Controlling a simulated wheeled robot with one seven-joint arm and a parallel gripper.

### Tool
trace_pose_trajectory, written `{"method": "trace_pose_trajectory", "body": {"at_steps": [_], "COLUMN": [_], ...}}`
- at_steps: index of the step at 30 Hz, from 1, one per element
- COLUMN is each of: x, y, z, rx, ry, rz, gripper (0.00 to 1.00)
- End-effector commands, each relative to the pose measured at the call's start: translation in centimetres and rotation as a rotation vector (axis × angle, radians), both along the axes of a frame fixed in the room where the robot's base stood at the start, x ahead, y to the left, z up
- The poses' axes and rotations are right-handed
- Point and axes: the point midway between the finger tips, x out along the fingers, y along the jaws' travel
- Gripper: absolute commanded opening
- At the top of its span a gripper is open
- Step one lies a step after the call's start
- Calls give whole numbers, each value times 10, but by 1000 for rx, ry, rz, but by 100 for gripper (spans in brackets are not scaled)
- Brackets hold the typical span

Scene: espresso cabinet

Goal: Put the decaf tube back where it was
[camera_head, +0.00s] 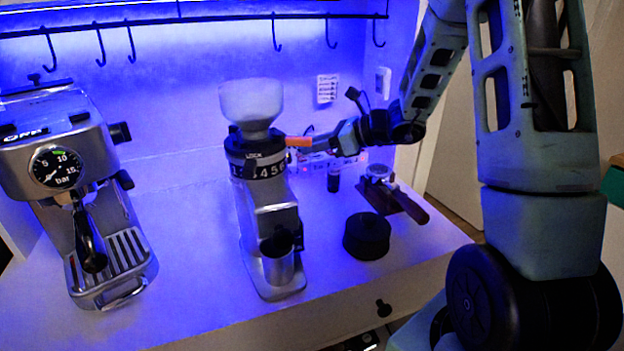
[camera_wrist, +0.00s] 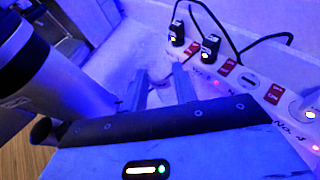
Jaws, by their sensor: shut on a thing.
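My gripper (camera_head: 314,140) reaches in from the right, behind and right of the coffee grinder's collar, above the counter. It is shut on a small orange piece, which I take for the decaf tube (camera_head: 298,142); it lies about level and sticks out towards the grinder. No label can be read on it. In the wrist view the two grey fingers of my gripper (camera_wrist: 161,82) stand slightly apart, and the tube cannot be made out between them.
The grinder (camera_head: 262,165) stands close by on the left. A power strip (camera_wrist: 225,85) with plugs and cables runs along the back wall. A portafilter (camera_head: 400,200) and a round black container (camera_head: 367,236) are at right. The espresso machine (camera_head: 65,170) is far left.

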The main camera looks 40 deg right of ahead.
Motion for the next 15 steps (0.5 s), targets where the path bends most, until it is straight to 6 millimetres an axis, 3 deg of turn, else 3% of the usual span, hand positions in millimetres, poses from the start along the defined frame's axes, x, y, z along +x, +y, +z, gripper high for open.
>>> {"method": "trace_pose_trajectory", "body": {"at_steps": [15], "x": [0], "y": [0], "z": [-61], "rx": [1], "ry": [1], "rz": [1], "gripper": [6]}}
